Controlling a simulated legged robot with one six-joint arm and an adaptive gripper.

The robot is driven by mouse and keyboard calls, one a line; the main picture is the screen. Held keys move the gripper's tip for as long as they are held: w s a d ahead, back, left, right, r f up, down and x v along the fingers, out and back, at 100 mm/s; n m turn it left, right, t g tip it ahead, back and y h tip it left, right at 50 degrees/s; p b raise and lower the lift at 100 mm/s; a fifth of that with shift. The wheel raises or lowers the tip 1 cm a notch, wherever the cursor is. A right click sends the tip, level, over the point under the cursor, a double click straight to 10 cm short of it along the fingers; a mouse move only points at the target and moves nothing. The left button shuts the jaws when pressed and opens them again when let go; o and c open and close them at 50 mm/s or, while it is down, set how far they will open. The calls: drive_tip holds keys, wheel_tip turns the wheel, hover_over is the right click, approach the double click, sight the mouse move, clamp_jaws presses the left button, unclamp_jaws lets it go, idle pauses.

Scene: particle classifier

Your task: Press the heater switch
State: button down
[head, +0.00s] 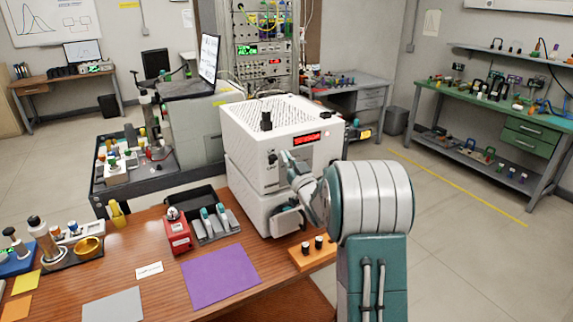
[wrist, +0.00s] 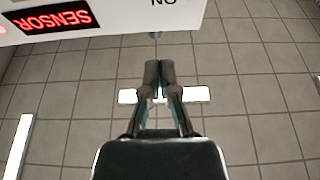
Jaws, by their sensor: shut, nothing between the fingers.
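A white boxy instrument (head: 258,125) stands at the right end of the wooden table in the head view. Its front panel has a red lit display (head: 307,138) and a small dark switch or knob (head: 272,158) left of it; I cannot tell for sure which control is the heater switch. My gripper (head: 287,156) is in front of this panel, close to the small control. In the wrist view my gripper (wrist: 159,64) is shut and empty, over the tiled floor. The display (wrist: 49,18) there reads "SENSOR" upside down, beside a partly cut-off "ON" label; no switch shows clearly.
A red device (head: 177,232), a grey rack (head: 212,224) and a purple mat (head: 220,277) lie on the table left of the instrument. An orange block (head: 311,255) with two black knobs sits near its front base. Open floor lies to the right.

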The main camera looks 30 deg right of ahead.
sight(273, 160)
drive_tip(key=x, duration=0.6)
drive_tip(key=shift+a, duration=0.4)
wheel_tip(273, 160, down, 3)
drive_tip(key=shift+s+a+r, duration=0.1)
drive_tip(key=shift+f, duration=0.4)
drive_tip(key=shift+d+f, duration=0.25)
drive_tip(key=shift+d, duration=0.1)
drive_tip(key=shift+a, duration=0.1)
drive_tip(key=shift+f, duration=0.3)
drive_tip(key=shift+a+f, duration=0.1)
drive_tip(key=shift+f, duration=1)
